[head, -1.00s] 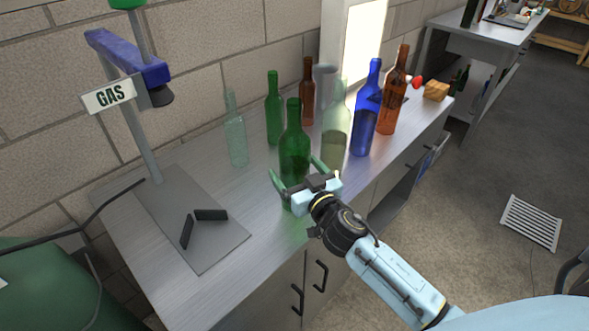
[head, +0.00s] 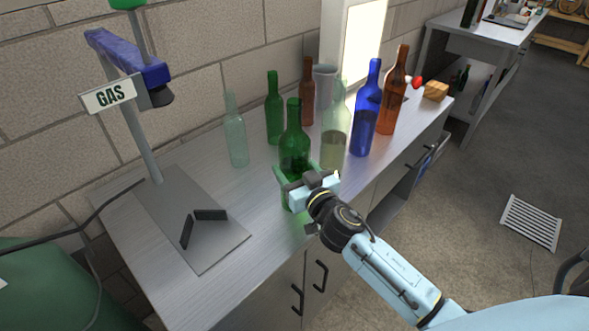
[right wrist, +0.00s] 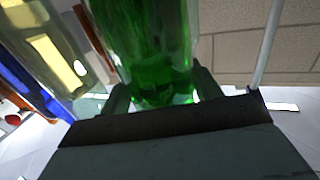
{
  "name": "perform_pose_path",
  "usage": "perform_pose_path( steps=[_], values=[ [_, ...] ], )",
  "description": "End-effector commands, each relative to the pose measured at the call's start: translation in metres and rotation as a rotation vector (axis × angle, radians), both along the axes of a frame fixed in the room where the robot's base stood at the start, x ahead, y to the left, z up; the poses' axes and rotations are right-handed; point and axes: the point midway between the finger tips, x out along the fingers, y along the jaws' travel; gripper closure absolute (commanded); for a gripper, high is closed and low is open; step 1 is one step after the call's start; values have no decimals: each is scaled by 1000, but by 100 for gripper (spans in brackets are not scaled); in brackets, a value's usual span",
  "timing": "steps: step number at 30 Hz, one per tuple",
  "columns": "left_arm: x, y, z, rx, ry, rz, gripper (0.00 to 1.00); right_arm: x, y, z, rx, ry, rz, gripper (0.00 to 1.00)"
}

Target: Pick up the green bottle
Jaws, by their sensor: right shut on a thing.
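The front green bottle (head: 293,140) stands upright near the front edge of the counter, and its glass fills the middle of the right wrist view (right wrist: 155,45). My right gripper (head: 296,172) is shut on the lower body of this bottle, with one finger on each side in the right wrist view (right wrist: 162,88). The bottle's base is partly hidden by the gripper. A second, slimmer green bottle (head: 274,108) stands behind it, apart from the gripper. My left gripper is not in view.
A pale clear bottle (head: 236,135) stands to the left. A yellowish clear bottle (head: 334,135), a blue bottle (head: 366,110) and a brown bottle (head: 393,95) stand to the right. A stand with a GAS sign (head: 108,96) is at the left.

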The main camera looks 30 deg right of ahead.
Motion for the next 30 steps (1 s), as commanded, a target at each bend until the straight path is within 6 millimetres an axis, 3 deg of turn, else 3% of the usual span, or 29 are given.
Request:
perform_pose_path(
  steps=[5,9,18,22,30],
  values=[
    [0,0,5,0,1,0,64,0,0,10,0,-5,1,74],
    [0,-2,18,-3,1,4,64,0,0,35,-2,-6,3,74],
    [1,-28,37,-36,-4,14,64,1,0,89,-2,-7,1,74],
    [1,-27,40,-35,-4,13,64,0,0,100,-1,-5,1,74],
    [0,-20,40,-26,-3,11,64,0,0,102,0,-3,0,74]
  ],
)
